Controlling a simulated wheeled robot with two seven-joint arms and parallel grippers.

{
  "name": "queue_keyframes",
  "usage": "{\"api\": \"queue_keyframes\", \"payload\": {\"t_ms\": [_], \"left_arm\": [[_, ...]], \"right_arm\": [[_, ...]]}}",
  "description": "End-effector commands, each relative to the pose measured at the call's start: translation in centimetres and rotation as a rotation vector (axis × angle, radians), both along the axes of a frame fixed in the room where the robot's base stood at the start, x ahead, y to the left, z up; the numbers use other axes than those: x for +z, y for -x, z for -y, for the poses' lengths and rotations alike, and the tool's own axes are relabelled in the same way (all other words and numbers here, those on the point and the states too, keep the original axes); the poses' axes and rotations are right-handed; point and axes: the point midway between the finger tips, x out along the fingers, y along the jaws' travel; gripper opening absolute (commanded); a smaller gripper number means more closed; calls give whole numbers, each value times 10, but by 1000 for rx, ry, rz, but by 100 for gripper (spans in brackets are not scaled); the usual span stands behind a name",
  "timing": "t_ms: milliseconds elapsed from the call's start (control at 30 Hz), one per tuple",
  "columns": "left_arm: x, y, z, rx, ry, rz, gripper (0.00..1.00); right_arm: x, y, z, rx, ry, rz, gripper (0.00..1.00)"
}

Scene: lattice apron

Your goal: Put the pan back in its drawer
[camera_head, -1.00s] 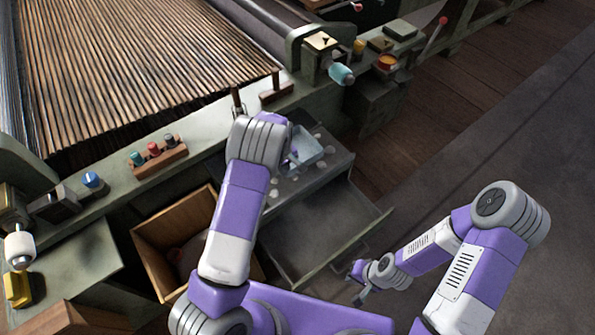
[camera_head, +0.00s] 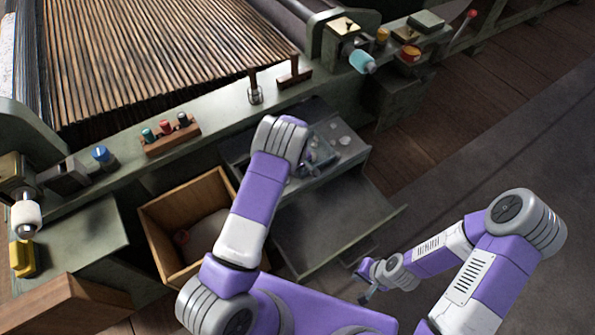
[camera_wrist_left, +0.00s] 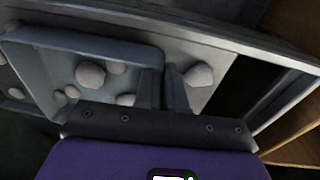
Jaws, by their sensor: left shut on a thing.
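The pan is a shallow blue-grey tray (camera_wrist_left: 125,45) with a raised rim. In the head view the pan (camera_head: 320,155) is small and partly hidden by my left wrist, over the open upper drawer (camera_head: 352,163). My left gripper (camera_wrist_left: 163,88) is shut on the pan's rim. Pale stones show within the rim; I cannot tell whether they lie in the pan or under it. Whether the pan touches the drawer floor is unclear. My right gripper (camera_head: 366,283) is low, right of the drawers, apart from the pan; its finger opening is unclear.
A lower drawer (camera_head: 320,225), open and seemingly empty, juts out below the upper one. A wooden box (camera_head: 165,225) stands open to the left. The loom's green rail (camera_head: 215,120), with pegs and knobs, runs behind. Floor at the right is clear.

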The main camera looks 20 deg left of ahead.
Motion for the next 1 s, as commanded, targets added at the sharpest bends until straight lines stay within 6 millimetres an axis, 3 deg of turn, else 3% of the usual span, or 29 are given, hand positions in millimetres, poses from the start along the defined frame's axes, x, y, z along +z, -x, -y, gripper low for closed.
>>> {"api": "queue_keyframes", "payload": {"t_ms": [133, 167, 300, 667, 1000], "left_arm": [[-4, -1, 0, -1, 0, 1, 0], [-4, 0, 0, -1, 0, 0, 14], [-3, 0, 0, -1, -1, -1, 34], [2, 0, 0, -1, 0, 0, 34], [70, 6, 0, -1, 0, 2, 34]], "right_arm": [[-4, 0, 0, 0, 0, 0, 0], [-3, 0, 0, 0, 0, 0, 0], [-2, 0, 0, 0, 0, 0, 0], [1, 0, 0, 0, 0, 0, 0], [30, 0, 0, 0, 0, 0, 0]]}}
